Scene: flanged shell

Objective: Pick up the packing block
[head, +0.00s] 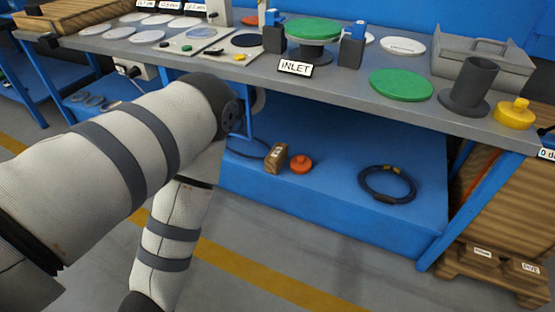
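A small brown wooden block (276,157) with a pale label on its side stands on the blue lower shelf (330,215) under the workbench; it looks like the packing block. Nothing is holding it. My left arm comes in from the left, bends close to the bench front just left of the block, and runs down out of the bottom edge. My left gripper is out of the picture. My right arm and gripper do not show.
An orange knob-like part (301,164) sits just right of the block, and a dark coiled cable (387,183) lies further right. The grey bench top (340,92) overhangs the shelf. Green discs, a dark flanged cylinder (474,84) and a yellow part (514,114) stand on it.

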